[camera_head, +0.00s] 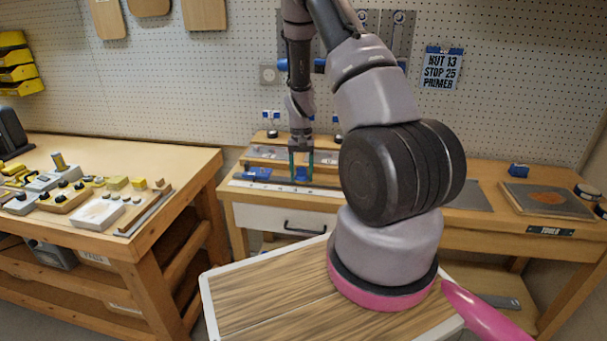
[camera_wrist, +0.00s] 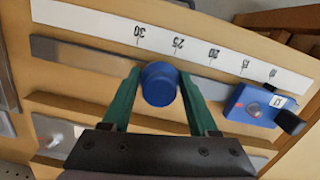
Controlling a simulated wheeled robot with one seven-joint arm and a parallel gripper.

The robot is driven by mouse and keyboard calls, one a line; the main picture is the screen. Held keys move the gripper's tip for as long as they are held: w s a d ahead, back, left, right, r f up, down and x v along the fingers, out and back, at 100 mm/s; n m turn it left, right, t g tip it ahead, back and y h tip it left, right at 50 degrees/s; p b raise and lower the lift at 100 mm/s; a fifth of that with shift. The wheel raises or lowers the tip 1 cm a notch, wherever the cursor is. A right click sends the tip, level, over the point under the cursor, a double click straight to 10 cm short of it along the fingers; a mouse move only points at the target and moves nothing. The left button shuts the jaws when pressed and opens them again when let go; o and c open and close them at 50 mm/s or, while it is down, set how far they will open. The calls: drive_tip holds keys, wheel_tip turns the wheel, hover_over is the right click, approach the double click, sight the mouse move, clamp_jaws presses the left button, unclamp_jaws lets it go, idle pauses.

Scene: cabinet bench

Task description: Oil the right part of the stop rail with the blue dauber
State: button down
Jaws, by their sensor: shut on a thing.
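My gripper (camera_wrist: 158,88), with green fingers, is shut on a round blue thing, which I take for the blue dauber (camera_wrist: 158,82). In the wrist view the dauber overlaps the grey stop rail (camera_wrist: 85,56); I cannot tell whether it touches. The rail runs beside a white scale (camera_wrist: 100,22) with upside-down numbers. A blue stop block (camera_wrist: 250,104) with a black knob sits at the rail, right of the dauber there. In the head view my gripper (camera_head: 301,160) points down over the bench fixture, and the stop block (camera_head: 257,175) is to its left.
A wooden bench (camera_head: 150,152) with knobbed blocks stands at the left. A drawer (camera_head: 284,219) is below the fixture. A dark tray (camera_head: 547,200) with an orange patch lies at the right. A pegboard sign (camera_head: 441,68) reads "NUT 13 STOP 25 PRIMER". My arm hides part of the bench.

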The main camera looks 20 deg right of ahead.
sight(302, 170)
wheel_tip(302, 170, up, 2)
drive_tip(key=shift+d, duration=0.15)
drive_tip(key=shift+s+r, duration=0.15)
drive_tip(key=shift+r, duration=2.8)
